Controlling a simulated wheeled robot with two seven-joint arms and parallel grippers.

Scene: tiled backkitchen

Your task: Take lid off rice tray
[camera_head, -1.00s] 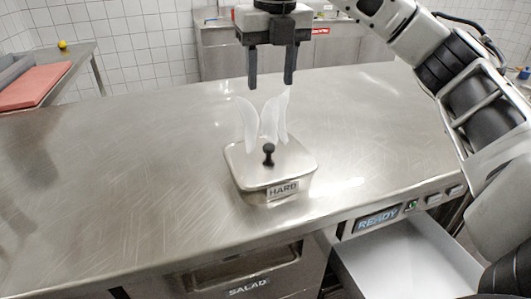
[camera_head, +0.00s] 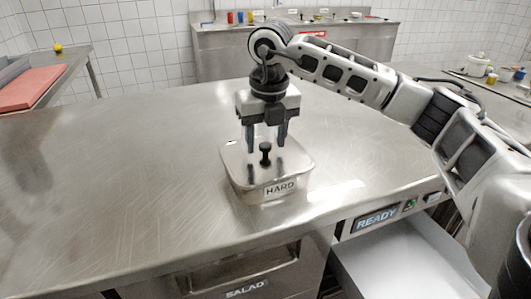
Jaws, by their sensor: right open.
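The tray (camera_head: 277,196) is a steel box labelled HARD on the steel counter. Its flat metal lid (camera_head: 236,163) is on it, with a black knob (camera_head: 265,153) standing up from the middle. My right gripper (camera_head: 266,142) points down above the lid, open and empty. Its two dark fingers are on either side of the knob in the picture, with the tips near the height of the knob's top. I cannot tell whether they are level with it in depth. My left gripper is not in view.
The counter (camera_head: 120,180) around the tray is clear. A red board (camera_head: 32,88) lies on a side table at the left. A sink counter (camera_head: 215,45) stands at the back.

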